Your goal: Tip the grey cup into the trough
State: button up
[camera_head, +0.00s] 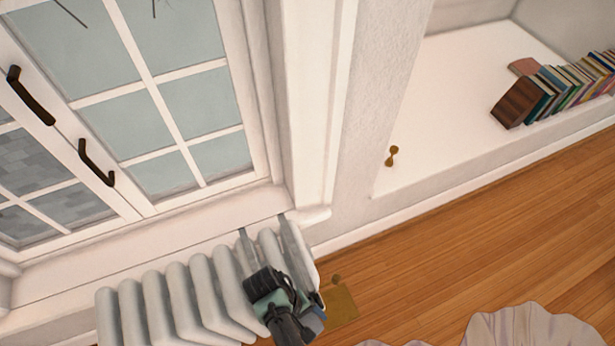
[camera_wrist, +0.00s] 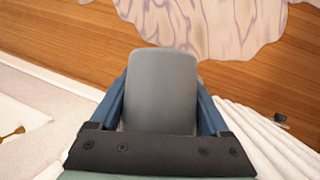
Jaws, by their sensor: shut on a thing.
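The grey cup (camera_wrist: 160,85) fills the middle of the wrist view, its smooth side facing the camera. The blue fingers of my gripper (camera_wrist: 161,108) are on either side of it, shut on it. The cup's mouth and contents cannot be seen. In the head view my gripper (camera_head: 310,312) is over the right end of the white radiator, and the cup cannot be made out there. Two grey straps (camera_head: 247,255) hang over the radiator top just behind my gripper. I cannot make out a trough for certain; my arm covers the area below the straps.
The white radiator (camera_head: 180,305) runs under the window (camera_head: 165,100). A brass-coloured plate (camera_head: 343,306) lies on the wooden floor (camera_head: 430,260) beside it. A pale wavy rug (camera_head: 535,328) is at the lower right. Books (camera_head: 560,88) stand in the white recess. The floor between is clear.

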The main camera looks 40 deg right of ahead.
jog(key=shift+r+g+b, duration=0.4)
jog(key=shift+g+b, duration=0.2)
jog(key=shift+g, duration=0.5)
jog(key=shift+w+r+g+b, duration=0.25)
jog(key=shift+r+g+b, duration=0.25)
jog(key=shift+g+b, duration=0.9)
dwell(0.8)
jog(key=shift+r, duration=0.1)
dwell(3.0)
